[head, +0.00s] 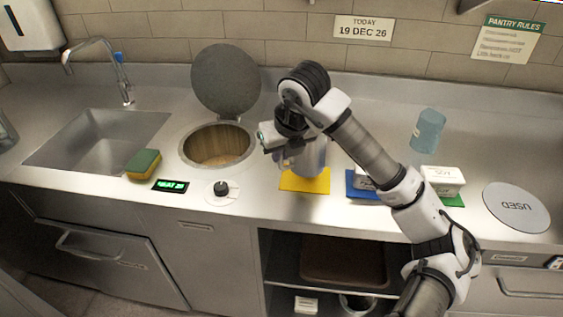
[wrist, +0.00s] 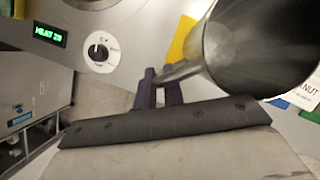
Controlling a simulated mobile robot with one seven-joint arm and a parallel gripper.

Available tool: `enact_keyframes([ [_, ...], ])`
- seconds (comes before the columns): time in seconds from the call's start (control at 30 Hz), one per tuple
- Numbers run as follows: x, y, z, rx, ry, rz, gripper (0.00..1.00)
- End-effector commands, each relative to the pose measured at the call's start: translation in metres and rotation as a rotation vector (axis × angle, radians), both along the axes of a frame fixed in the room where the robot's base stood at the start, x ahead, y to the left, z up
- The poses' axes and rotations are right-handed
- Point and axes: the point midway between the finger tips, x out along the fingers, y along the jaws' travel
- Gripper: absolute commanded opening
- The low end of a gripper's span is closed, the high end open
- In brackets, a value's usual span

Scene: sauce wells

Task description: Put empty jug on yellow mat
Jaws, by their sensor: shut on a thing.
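A metal jug (head: 315,158) is in my gripper (head: 284,158), partly hidden behind it in the head view. In the wrist view the gripper's dark purple fingers (wrist: 158,92) are shut on the handle of the jug (wrist: 255,45). The jug's grey inside shows no contents that I can make out. The yellow mat (head: 305,185) lies on the counter directly below the jug; its edge also shows in the wrist view (wrist: 180,42). I cannot tell whether the jug's base touches the mat.
Left of the mat are a dial (head: 221,189), a round well (head: 190,152) with its lid raised, and a sponge (head: 144,163). To the right are a blue mat (head: 353,190), a white labelled block (head: 443,178), a bluish cup (head: 428,130) and a round "USED" plate (head: 517,222).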

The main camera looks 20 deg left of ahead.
Motion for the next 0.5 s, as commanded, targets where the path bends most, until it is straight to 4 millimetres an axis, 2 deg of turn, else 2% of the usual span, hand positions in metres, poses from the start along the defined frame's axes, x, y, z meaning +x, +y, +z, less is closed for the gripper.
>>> enact_keyframes([
  [0.13, -0.001, 0.000, -0.010, 0.001, 0.001, 0.002, 0.00],
  [0.33, -0.001, 0.000, -0.036, 0.002, 0.001, 0.001, 0.00],
  [0.5, 0.000, 0.000, -0.041, 0.001, -0.003, 0.001, 0.00],
])
